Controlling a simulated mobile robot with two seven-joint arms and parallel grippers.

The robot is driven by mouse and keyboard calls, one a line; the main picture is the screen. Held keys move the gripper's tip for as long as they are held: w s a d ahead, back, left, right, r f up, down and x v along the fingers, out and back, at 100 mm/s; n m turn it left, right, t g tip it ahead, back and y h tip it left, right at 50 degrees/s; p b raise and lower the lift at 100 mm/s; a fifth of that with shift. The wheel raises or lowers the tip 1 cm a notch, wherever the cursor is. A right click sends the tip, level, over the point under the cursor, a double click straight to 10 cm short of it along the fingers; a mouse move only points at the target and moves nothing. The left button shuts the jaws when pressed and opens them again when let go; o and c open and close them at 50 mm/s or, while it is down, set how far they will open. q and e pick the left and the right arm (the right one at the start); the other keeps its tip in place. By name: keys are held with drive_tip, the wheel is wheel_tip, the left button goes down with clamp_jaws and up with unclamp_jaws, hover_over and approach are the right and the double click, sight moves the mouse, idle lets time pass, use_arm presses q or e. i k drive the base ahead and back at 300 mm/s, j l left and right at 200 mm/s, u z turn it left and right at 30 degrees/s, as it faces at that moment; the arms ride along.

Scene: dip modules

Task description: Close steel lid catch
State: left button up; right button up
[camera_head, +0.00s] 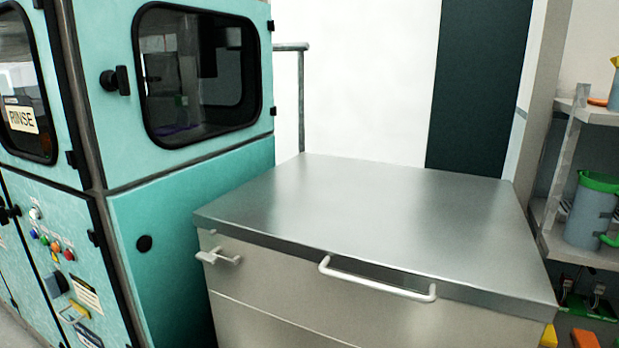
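A steel lid (370,207) lies flat and shut on top of a light metal cabinet (285,308). A white bar handle (377,281) is fixed along the lid's front edge. A small white catch (217,256) sticks out from the cabinet front near its left corner, just below the lid edge. I cannot tell from here whether the catch is engaged with the lid. Neither of my grippers shows in the head view.
A teal machine (185,210) with windows and a RINSE label (20,118) stands close on the left. Shelves (585,256) with a grey-blue jug (590,212) stand at the right. A grey rail (301,100) rises behind the lid. The lid top is clear.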

sight(211, 258)
drive_tip(key=i+j+z, duration=0.7)
drive_tip(key=k+l, duration=0.05)
drive_tip(key=k, duration=0.05)
